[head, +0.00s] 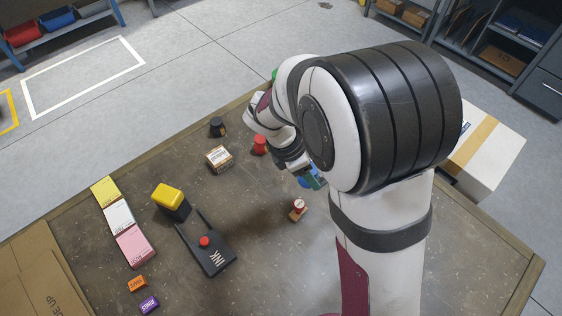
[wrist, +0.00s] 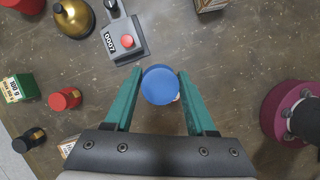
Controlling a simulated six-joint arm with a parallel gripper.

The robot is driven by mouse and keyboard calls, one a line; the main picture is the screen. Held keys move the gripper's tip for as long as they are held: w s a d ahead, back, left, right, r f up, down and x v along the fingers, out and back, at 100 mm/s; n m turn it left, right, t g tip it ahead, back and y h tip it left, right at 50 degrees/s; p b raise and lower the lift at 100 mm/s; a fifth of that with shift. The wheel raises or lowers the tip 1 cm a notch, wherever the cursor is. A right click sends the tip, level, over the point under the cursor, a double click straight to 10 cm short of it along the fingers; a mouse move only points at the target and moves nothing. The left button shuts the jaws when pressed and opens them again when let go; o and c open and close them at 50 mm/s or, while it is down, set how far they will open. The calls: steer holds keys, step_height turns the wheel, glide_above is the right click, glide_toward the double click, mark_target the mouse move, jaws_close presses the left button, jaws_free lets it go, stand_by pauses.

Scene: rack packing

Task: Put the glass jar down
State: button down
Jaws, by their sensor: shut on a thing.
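The glass jar shows mainly as its round blue lid (wrist: 160,85), seen from above between the green fingers of my gripper (wrist: 160,74) in the wrist view. The fingers are shut on it, one on each side. In the head view a bit of blue (head: 306,181) shows beside my gripper's green finger, partly hidden by my arm. The jar's glass body is hidden under the lid. I cannot tell whether its bottom touches the table (head: 265,275).
A small wooden-based piece with a red-and-white top (head: 298,206) stands near my gripper. A red piece (head: 259,145), a small box (head: 218,158) and a black piece (head: 217,127) stand behind. A black device with a red button (head: 205,258) lies left. The front-middle table is clear.

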steer(key=w+a+r+n+t+y, duration=0.1)
steer(key=w+a+r+n+y, duration=0.15)
steer(key=w+n, duration=0.85)
steer(key=w+a+r+n+t+y, duration=0.25)
steer(key=w+n, duration=0.45)
steer(key=w, duration=0.7)
steer(key=shift+g+y, duration=0.3)
steer(key=shift+g, duration=0.15)
steer(key=a+f, duration=0.2)
steer(key=a, duration=0.1)
steer(key=w+a+f, duration=0.1)
steer(key=a+f, duration=0.2)
steer(key=a, duration=0.1)
steer(key=w+a+f, duration=0.1)
steer(key=a+f, duration=0.1)
steer(key=a, duration=0.1)
steer(key=shift+w+a+f, duration=0.25)
steer(key=shift+f, duration=0.1)
step_height(320, 180, down, 4)
steer(key=shift+a, duration=0.1)
